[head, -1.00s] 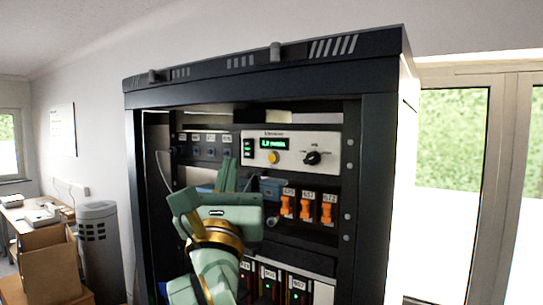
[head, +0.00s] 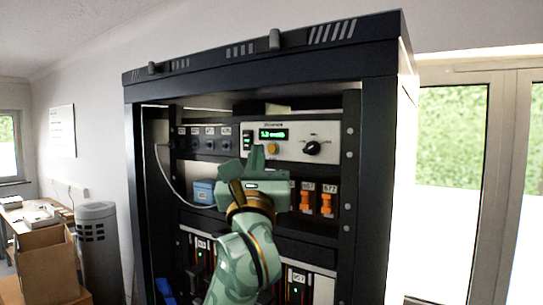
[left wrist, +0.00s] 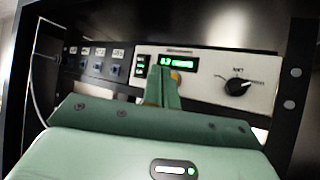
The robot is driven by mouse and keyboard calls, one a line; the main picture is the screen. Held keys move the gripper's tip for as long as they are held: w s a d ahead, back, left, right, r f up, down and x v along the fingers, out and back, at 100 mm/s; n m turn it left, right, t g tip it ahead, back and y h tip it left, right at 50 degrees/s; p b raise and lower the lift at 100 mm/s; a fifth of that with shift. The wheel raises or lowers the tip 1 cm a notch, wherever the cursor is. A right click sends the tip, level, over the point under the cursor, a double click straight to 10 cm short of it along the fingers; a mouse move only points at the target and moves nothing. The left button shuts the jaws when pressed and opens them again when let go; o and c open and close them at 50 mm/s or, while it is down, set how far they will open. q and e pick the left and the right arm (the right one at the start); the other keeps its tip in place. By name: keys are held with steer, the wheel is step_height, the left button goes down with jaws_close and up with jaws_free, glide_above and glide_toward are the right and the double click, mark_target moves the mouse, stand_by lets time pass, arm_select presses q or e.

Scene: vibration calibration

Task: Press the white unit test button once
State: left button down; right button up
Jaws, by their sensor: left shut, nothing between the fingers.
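The white unit (head: 314,143) sits high in the dark rack, with a lit green display, a black knob and a yellow-orange button (head: 272,149). In the left wrist view the white unit (left wrist: 215,68) spans the upper middle, and the button (left wrist: 177,78) is partly hidden behind my fingers. My left gripper (head: 256,156) is shut and empty, its fingertips just below and left of the button in the head view. In the left wrist view the fingertips (left wrist: 163,72) overlap the button's left side; I cannot tell whether they touch it. My right gripper is in neither view.
The rack frame (head: 377,180) borders the opening. A panel with several dark blue connectors (head: 210,144) is left of the unit. Below are a blue box (head: 203,191), orange switches (head: 326,203) and modules with lights. A pale cable (head: 168,182) hangs at the left.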

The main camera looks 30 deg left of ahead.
arm_select(q)
steer(key=shift+w, duration=0.65)
steer(key=shift+w, duration=0.15)
stand_by(1.5)
steer(key=shift+w+d, duration=0.1)
steer(key=shift+w, duration=0.2)
steer(key=shift+w, duration=0.35)
stand_by(0.7)
steer(key=shift+s, duration=0.75)
steer(key=shift+s+p, duration=0.1)
steer(key=shift+p, duration=0.2)
steer(key=shift+s+a+p, duration=0.15)
steer(key=shift+s+p, duration=0.3)
steer(key=shift+s, duration=0.75)
steer(key=shift+s+a+p, duration=0.1)
steer(key=shift+s+p, duration=0.3)
steer(key=shift+s, duration=0.8)
